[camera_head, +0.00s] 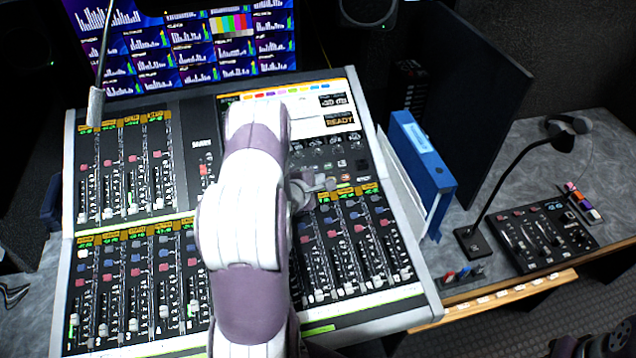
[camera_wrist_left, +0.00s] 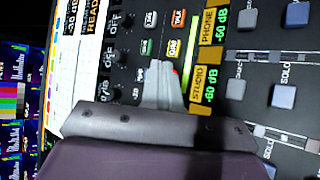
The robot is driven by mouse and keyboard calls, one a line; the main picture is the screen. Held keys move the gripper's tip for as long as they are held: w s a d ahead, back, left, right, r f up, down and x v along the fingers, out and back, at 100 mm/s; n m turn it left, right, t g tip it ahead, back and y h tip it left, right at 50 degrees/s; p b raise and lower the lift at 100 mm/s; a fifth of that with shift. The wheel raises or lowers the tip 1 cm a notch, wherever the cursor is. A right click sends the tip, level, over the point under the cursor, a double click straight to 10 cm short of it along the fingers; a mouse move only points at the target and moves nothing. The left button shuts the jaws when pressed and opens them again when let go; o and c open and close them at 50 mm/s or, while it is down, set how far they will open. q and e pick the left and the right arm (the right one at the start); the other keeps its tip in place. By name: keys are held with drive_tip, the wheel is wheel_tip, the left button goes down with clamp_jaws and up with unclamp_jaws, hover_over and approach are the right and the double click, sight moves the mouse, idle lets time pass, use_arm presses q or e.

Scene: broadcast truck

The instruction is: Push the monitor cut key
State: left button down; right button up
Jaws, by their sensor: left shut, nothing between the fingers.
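The mixing console (camera_head: 70,200) fills the middle of the head view, with a column of small keys and knobs to the right of my arm. My left gripper (camera_head: 327,184) is shut and empty, low over that section. In the left wrist view its closed fingertips (camera_wrist_left: 160,68) are among small lit keys. An orange PLR key (camera_wrist_left: 178,18), a yellow-orange key (camera_wrist_left: 174,48) and a green key (camera_wrist_left: 146,47) show beside them. A bit of red light (camera_wrist_left: 175,72) shows at the fingertip's edge, mostly hidden; I cannot read a cut label or tell whether the fingertips touch it.
Knobs (camera_wrist_left: 120,57) and a screen edge lie on one side, orange PHONE and STUDIO displays (camera_wrist_left: 204,85) on the other. A blue binder (camera_head: 418,160) stands just right of the console. A gooseneck microphone (camera_head: 475,241) and a small control box (camera_head: 545,235) sit further right.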

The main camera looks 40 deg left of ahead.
use_arm(q)
drive_tip(key=shift+w+a+f+b, duration=0.1)
drive_tip(key=shift+f+b, duration=0.2)
drive_tip(key=shift+f, duration=0.1)
idle(0.6)
drive_tip(key=shift+r+p, duration=0.85)
drive_tip(key=shift+p, duration=0.1)
drive_tip(key=shift+s+d+r, duration=0.1)
drive_tip(key=shift+s+d, duration=0.1)
drive_tip(key=shift+d, duration=0.05)
drive_tip(key=r+p, duration=0.1)
drive_tip(key=p, duration=0.1)
drive_tip(key=s+d+r+p, duration=0.1)
drive_tip(key=r, duration=0.1)
drive_tip(key=d+r+p, duration=0.1)
drive_tip(key=r+p, duration=0.1)
drive_tip(key=shift+s+r+p, duration=0.15)
drive_tip(key=shift+s+p, duration=0.1)
drive_tip(key=shift+p, duration=0.05)
